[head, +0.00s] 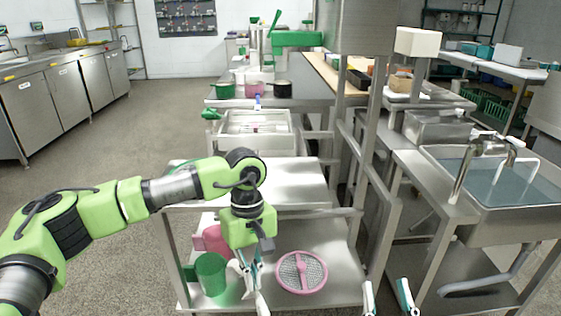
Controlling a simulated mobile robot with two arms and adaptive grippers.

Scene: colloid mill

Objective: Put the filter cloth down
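My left gripper (252,282) points down over the lower shelf of the steel cart, between a green beaker and a pink perforated disc. Its white and teal fingers overlap in this view, so I cannot tell whether they are open or closed on something. I cannot clearly make out a filter cloth; a pale shape beside the fingers may be a finger part or cloth. My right gripper (387,298) shows only its two fingertips at the bottom edge, spread apart with nothing between them.
The lower shelf holds the green beaker (211,273), a pink container (213,239) and the pink perforated disc (301,272). The cart's upper shelf (290,180) is bare. A white tray (233,146) stands behind. A water-filled sink (510,192) is at right.

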